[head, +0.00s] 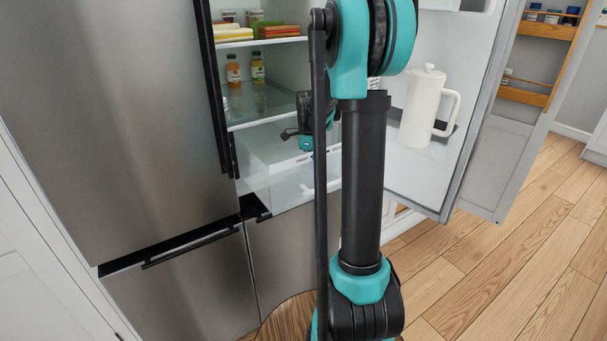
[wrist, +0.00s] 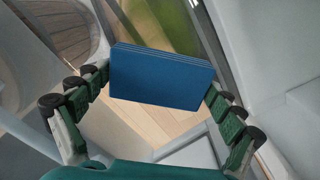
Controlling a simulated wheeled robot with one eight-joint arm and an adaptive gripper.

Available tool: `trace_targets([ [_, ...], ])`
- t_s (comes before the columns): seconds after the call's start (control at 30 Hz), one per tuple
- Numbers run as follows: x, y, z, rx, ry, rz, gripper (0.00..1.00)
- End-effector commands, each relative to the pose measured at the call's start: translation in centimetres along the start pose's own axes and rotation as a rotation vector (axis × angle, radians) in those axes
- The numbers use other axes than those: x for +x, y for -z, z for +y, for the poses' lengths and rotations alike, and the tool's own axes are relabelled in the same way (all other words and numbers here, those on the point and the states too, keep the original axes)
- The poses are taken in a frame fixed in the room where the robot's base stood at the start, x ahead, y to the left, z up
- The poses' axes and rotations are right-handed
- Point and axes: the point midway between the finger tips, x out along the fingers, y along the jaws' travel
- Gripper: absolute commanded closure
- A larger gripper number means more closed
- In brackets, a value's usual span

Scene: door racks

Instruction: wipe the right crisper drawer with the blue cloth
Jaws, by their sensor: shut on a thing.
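In the wrist view, the blue cloth (wrist: 160,78) is a folded, layered rectangle held between the fingers of my gripper (wrist: 158,92), which is shut on it. In the head view, my gripper (head: 304,138) is inside the open fridge, just above the labelled strip over the crisper area. The cloth cannot be made out there. A whitish translucent crisper front (head: 285,188) shows low in the fridge. My arm covers its right part, so the right crisper drawer is mostly hidden. I cannot tell whether the cloth touches a drawer.
A glass shelf (head: 257,103) with bottles (head: 257,68) is above the crispers. The open fridge door on the right holds a white pitcher (head: 424,105). The wooden floor (head: 505,235) at the right is clear.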

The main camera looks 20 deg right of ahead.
Motion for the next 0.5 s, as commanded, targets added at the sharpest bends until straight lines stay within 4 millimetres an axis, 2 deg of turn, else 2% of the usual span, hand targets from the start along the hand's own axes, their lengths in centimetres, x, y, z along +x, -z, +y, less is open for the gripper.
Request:
trace_targets([
  [0.5, 0.1, 1.9, -2.0, 0.002, -0.001, -0.001, 0.33],
])
